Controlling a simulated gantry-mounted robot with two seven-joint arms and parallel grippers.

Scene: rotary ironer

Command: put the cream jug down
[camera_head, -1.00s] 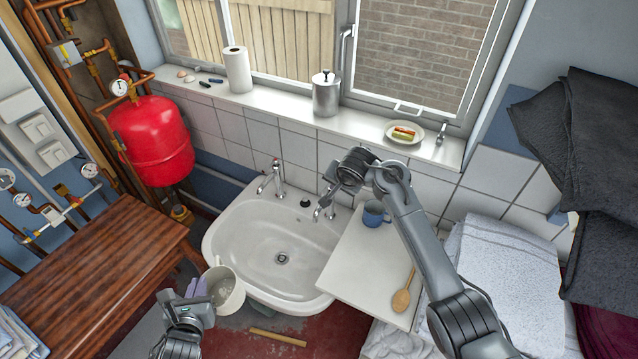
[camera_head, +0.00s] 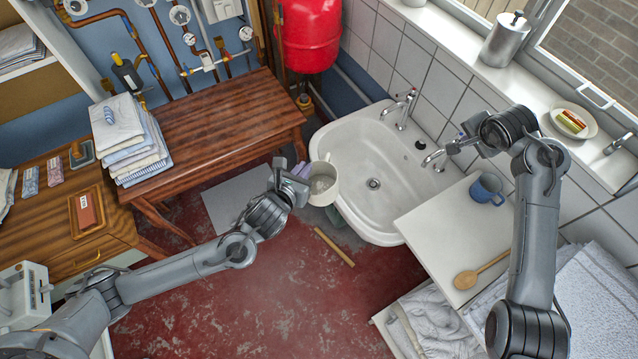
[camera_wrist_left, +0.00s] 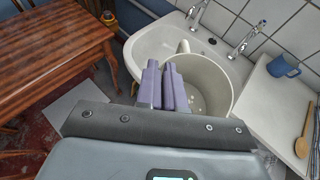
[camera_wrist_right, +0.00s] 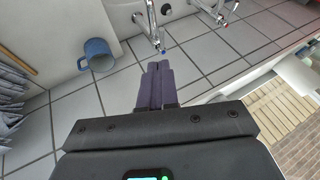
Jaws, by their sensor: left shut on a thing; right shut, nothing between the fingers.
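The cream jug (camera_head: 323,186) is a pale, wide-mouthed vessel, held upright just off the basin's left front edge, above the red floor. It also shows in the left wrist view (camera_wrist_left: 213,82), with its open mouth up and small pale specks inside. My left gripper (camera_head: 297,169) is shut on it at the near left side; its purple fingers (camera_wrist_left: 164,85) hide the gripped part. My right gripper (camera_head: 458,146) is shut and empty by the right-hand tap; its closed fingers show in the right wrist view (camera_wrist_right: 155,85).
A white basin (camera_head: 350,150) with two taps stands against the tiled wall. Right of it, a white board (camera_head: 430,225) carries a blue mug (camera_head: 487,189) and a wooden spoon (camera_head: 482,270). A wooden table (camera_head: 220,125) at the left has folded cloths on its left end and bare wood elsewhere.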

